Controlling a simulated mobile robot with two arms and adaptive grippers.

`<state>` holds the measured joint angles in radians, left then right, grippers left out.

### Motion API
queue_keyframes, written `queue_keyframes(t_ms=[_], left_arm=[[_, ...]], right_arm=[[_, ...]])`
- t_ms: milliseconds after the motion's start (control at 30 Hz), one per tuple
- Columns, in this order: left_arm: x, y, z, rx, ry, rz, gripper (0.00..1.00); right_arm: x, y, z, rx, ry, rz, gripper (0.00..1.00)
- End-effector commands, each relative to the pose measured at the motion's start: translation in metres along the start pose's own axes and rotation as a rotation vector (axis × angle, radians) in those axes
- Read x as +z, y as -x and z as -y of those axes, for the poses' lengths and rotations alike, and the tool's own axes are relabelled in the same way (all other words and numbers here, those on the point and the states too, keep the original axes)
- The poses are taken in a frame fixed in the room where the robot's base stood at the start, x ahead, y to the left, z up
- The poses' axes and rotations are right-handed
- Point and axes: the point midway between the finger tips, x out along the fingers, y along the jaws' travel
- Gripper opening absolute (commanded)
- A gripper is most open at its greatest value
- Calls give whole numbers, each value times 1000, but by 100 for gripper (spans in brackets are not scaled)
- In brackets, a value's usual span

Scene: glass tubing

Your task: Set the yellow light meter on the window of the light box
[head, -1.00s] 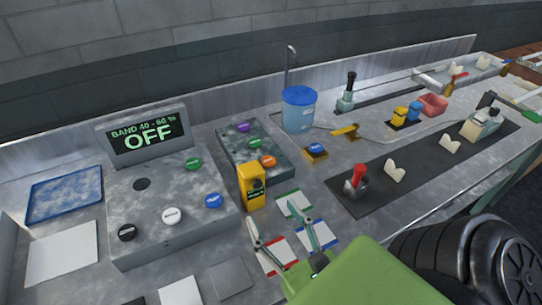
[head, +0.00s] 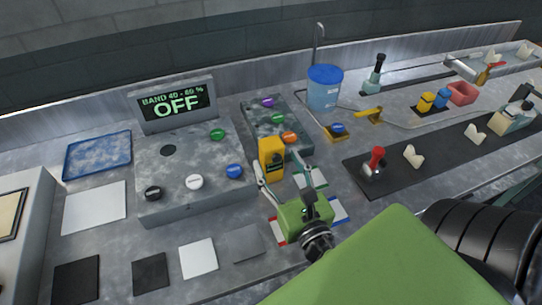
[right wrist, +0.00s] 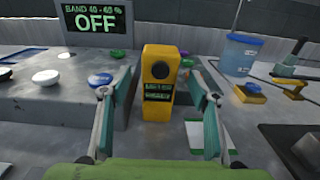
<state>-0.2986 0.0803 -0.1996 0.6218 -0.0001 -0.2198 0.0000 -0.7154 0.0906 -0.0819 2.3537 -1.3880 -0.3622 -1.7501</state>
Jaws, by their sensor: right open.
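The yellow light meter (head: 271,158) stands upright on the bench, beside the right side of a grey knobbed console (head: 190,210). In the right wrist view the meter (right wrist: 159,85) faces me, with a dark round sensor and a small green readout. My right gripper (head: 287,174) is open, its fingers pointing at the meter. In the right wrist view the gripper (right wrist: 162,85) frames the meter between its fingers, without visible contact. A pale box (head: 32,235) with a cream, dark-framed panel (head: 10,214) at the left edge looks like the light box and its window. My left gripper is out of view.
The console's display (head: 175,103) reads "BAND 40 - 60 % OFF". A smaller knobbed box (head: 262,125) stands behind the meter, and a blue-lidded container (head: 324,88) behind right. A blue tray (head: 97,155) and flat squares (head: 198,258) lie on the bench. A red-handled tool (head: 375,163) stands right.

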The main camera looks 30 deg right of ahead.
Motion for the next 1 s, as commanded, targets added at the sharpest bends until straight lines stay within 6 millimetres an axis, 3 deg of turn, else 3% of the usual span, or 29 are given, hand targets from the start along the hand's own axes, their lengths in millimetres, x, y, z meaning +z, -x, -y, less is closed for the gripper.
queue_keyframes(t_ms=[200, 333, 667, 833, 1000], left_arm=[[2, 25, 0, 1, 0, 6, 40], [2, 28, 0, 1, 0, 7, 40], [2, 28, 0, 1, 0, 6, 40], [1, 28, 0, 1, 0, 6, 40], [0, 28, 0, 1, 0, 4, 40]], right_arm=[[13, -29, -1, -1, 0, 4, 56], [8, -43, -1, -1, 2, 1, 56], [5, -49, -1, -1, 1, -1, 56], [6, -49, -1, -1, 1, -1, 11], [6, -49, -1, 0, 0, 0, 6]])
